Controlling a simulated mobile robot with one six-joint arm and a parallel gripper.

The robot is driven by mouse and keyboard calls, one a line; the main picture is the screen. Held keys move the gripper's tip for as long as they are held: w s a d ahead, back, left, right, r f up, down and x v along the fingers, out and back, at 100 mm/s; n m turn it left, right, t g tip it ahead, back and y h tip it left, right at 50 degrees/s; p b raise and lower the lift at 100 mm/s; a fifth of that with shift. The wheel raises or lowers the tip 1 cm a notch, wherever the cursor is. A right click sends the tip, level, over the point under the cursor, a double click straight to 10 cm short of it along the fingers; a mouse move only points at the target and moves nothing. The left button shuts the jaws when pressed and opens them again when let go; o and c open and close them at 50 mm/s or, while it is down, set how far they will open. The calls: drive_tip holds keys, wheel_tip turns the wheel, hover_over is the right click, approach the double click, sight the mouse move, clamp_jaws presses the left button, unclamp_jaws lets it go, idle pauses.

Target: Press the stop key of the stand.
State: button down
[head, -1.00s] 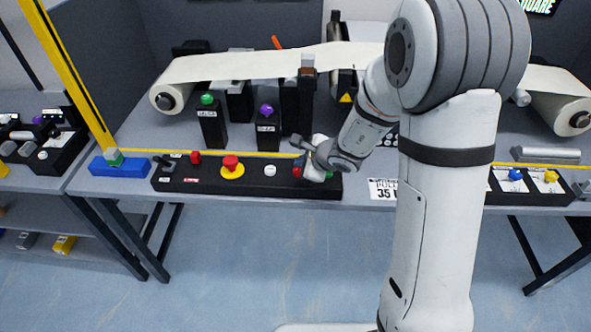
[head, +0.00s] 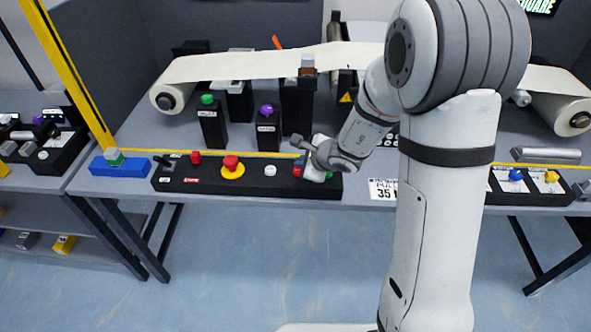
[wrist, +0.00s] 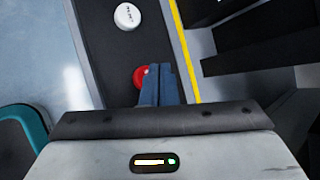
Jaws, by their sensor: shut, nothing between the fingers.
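A long black control box (head: 215,181) lies along the front edge of the table. A red key (head: 297,172) sits near its right end, partly covered by my gripper in the head view. The wrist view shows this red key (wrist: 139,77) just left of my fingertips, partly hidden by them. My gripper (wrist: 159,72) is shut and empty, its blue fingers together above the box. Whether they touch the key cannot be told. In the head view my gripper (head: 301,163) is over the box's right end. A green key (head: 328,174) shows beside it.
The box also carries a white key (head: 270,171), a red mushroom button (head: 231,164) on a yellow disc and a small red switch (head: 195,157). Black posts with a green knob (head: 207,99) and a purple knob (head: 266,110) stand behind. A paper web (head: 240,66) runs across the back.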

drive_tip(key=shift+f+b, duration=0.2)
drive_tip(key=shift+b, duration=0.1)
drive_tip(key=shift+f+b, duration=0.3)
drive_tip(key=shift+b, duration=0.2)
drive_tip(key=shift+f+b, duration=0.4)
drive_tip(key=shift+b, duration=0.2)
idle(0.8)
drive_tip(key=shift+r+p, duration=0.5)
drive_tip(key=shift+r, duration=0.4)
wheel_tip(320, 180, up, 5)
drive_tip(key=p, duration=0.3)
drive_tip(key=shift+p, duration=0.35)
idle(0.5)
